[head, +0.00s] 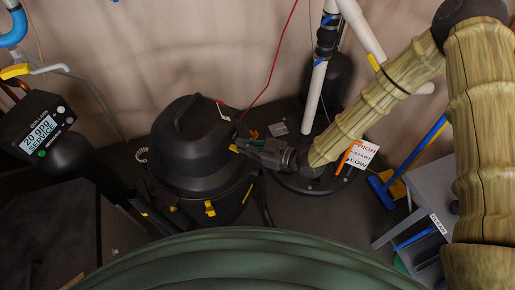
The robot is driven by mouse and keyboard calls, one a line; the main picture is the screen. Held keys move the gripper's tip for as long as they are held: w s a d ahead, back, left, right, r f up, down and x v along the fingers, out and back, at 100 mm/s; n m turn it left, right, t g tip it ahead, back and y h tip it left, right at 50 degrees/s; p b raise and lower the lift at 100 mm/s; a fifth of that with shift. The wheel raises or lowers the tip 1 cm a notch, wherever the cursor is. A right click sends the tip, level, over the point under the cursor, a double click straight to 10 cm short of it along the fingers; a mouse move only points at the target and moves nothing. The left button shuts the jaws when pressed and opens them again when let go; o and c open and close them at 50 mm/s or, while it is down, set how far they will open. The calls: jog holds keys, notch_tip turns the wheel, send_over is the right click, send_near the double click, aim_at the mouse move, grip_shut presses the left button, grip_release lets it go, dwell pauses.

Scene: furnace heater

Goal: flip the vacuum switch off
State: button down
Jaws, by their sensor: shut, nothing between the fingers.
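The vacuum (190,150) is a black canister with a domed lid, a top handle and yellow latches, standing on the floor left of centre. My gripper (242,144) is at the right side of the vacuum's lid, coming in from the right. Its fingers are shut with nothing seen between them. I cannot tell whether the fingertips touch the lid. A small red and white piece (222,109) shows at the lid's upper right edge. I cannot make out the vacuum switch or its position; it may be hidden by the gripper or too small to see.
A dark tank (328,92) with white pipes stands behind, near the wall. A red wire (279,60) runs down the wall. A sign reading HIGH, START, LOW (361,154) is right of my gripper. A grey stand (425,185) is at right, a display unit (42,130) at left.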

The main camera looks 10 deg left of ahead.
jog(key=shift+a+r+p, duration=0.15)
jog(key=shift+p, duration=0.15)
jog(key=r+p+v, duration=0.1)
jog(key=v, duration=1)
jog(key=shift+r+p, duration=0.4)
jog(key=shift+r, duration=0.05)
